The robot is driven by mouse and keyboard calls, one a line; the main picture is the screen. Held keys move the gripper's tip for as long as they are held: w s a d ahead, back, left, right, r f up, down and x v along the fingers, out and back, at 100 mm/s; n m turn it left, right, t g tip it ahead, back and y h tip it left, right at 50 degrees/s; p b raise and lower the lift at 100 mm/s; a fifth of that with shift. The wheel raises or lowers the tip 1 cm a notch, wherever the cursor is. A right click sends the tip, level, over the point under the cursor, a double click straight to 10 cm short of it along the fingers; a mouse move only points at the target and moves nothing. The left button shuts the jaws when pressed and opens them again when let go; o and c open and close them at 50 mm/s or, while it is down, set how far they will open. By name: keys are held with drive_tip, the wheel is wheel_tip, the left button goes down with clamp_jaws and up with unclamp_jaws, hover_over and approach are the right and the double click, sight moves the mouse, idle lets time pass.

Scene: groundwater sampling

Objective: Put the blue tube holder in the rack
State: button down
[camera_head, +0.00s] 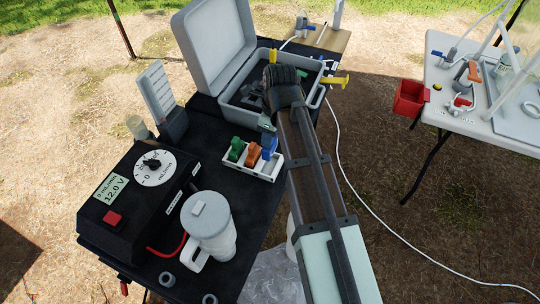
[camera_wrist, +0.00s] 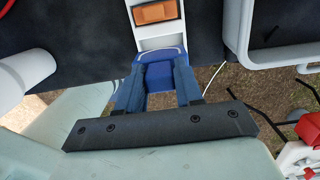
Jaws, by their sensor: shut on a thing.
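The blue tube holder (camera_head: 269,148) is at the right end of the small white rack (camera_head: 262,174) on the black table. In the wrist view the blue holder (camera_wrist: 160,73) is between the two fingers of my gripper (camera_wrist: 158,84), which is shut on it. The white rack (camera_wrist: 148,28) extends away from it there. I cannot tell whether the holder is fully seated or just above its slot. A green holder (camera_head: 236,149) and an orange holder (camera_head: 252,154) stand in the rack; the orange one also shows in the wrist view (camera_wrist: 155,12).
An open grey case (camera_head: 240,100) stands behind the rack. A pump box (camera_head: 135,195) and a white jug (camera_head: 208,230) stand to the left and front. A white table (camera_head: 510,130) with a red bin (camera_head: 409,98) is apart at the right.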

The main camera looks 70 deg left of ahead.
sight(270, 151)
drive_tip(key=shift+f, duration=4.1)
drive_tip(key=shift+f, duration=0.15)
drive_tip(key=c, duration=0.7)
unclamp_jaws()
drive_tip(key=shift+c, duration=0.2)
wheel_tip(270, 151, up, 12)
drive_tip(key=w+d, duration=0.1)
